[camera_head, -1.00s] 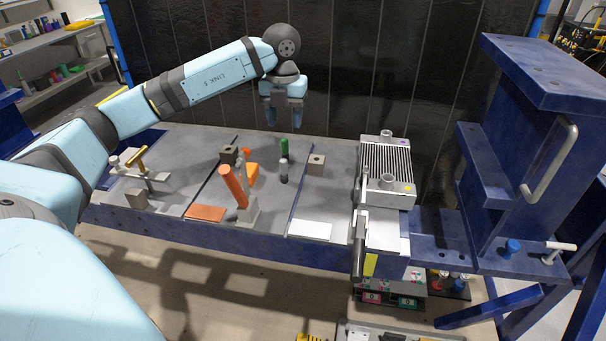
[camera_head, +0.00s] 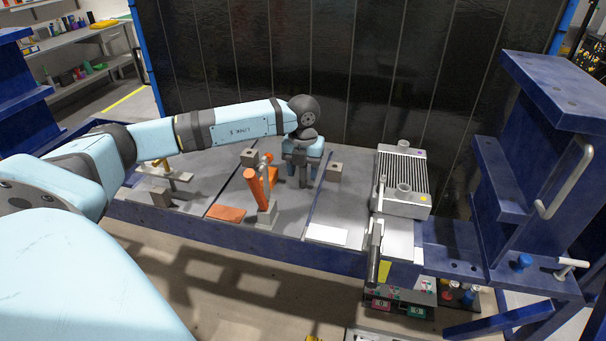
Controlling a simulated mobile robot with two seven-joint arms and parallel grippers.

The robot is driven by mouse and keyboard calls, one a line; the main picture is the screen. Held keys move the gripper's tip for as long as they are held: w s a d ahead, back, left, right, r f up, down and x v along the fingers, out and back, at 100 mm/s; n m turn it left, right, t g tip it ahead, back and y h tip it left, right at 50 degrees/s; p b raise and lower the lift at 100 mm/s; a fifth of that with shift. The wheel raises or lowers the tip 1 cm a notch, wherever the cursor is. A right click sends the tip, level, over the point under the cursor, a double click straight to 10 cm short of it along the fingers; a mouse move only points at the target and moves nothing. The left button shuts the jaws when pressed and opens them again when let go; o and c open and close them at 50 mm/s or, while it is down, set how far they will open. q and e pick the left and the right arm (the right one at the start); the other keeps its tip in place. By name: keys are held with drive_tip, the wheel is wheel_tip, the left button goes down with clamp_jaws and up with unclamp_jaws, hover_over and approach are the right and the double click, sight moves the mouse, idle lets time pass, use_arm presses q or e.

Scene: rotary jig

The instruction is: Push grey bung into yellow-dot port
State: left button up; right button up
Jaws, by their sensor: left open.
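The finned metal unit (camera_head: 402,170) sits at the right end of the bench. Its near upright port (camera_head: 404,191) has a yellow dot (camera_head: 422,199) beside it; the far port (camera_head: 403,146) has a purple dot near it. My left gripper (camera_head: 302,179) points down over the middle of the bench, jaws open, at the spot of the grey bung. The bung is largely hidden by the fingers, and I cannot tell whether they touch it. The green bung is hidden behind the gripper. My right gripper is not in view.
An orange-handled clamp (camera_head: 257,190) stands just left of the gripper. A white plate (camera_head: 326,236) and an orange plate (camera_head: 226,213) lie near the front edge. A blue frame (camera_head: 545,150) rises at the right.

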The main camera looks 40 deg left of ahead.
use_arm(q)
drive_tip(key=shift+f, duration=0.3)
clamp_jaws()
drive_tip(key=shift+r, duration=0.1)
